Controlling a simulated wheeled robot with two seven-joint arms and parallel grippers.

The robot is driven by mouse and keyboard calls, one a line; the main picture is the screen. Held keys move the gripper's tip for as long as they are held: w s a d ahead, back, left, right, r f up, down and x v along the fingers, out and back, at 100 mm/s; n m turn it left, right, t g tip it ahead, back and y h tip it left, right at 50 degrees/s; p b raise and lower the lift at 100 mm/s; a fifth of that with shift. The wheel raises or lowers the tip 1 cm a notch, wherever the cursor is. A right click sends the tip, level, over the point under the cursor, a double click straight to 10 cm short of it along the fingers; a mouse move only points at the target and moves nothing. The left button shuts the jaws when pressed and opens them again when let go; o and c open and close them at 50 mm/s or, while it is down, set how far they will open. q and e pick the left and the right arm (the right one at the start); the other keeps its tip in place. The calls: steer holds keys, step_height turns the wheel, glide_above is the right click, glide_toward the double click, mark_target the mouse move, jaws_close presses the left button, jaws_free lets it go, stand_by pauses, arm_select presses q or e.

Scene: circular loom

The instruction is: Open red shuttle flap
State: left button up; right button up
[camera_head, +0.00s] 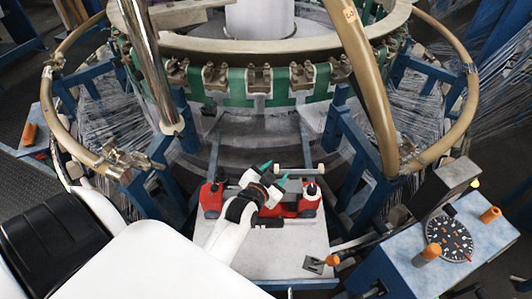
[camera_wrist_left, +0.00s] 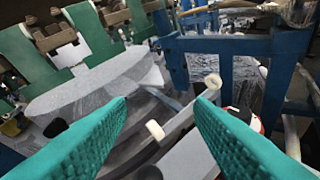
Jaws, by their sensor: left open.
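The red shuttle (camera_head: 309,203) lies across a pale metal plate (camera_head: 290,262) in the middle of the head view. It has black parts, and my left gripper covers its middle. I cannot tell its flap apart. My left gripper (camera_head: 274,173) is over the shuttle, its teal fingers pointing away to the upper right. In the left wrist view the fingers (camera_wrist_left: 160,108) are wide apart with nothing held between them. A small red and white part (camera_wrist_left: 240,114) shows there, partly hidden behind the right finger. My right gripper is in neither view.
The green and metal loom ring (camera_head: 236,84) curves behind the shuttle. Blue posts (camera_head: 369,160) stand at both sides, with tan curved pipes (camera_head: 452,125) around them. A blue control box (camera_head: 405,272) with a dial and orange handles stands at right. A pale rod (camera_head: 292,171) lies behind the shuttle.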

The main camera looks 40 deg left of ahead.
arm_select(q)
steer(key=v, duration=0.7)
steer(key=shift+s+b, duration=0.4)
steer(key=shift+s+d, duration=0.1)
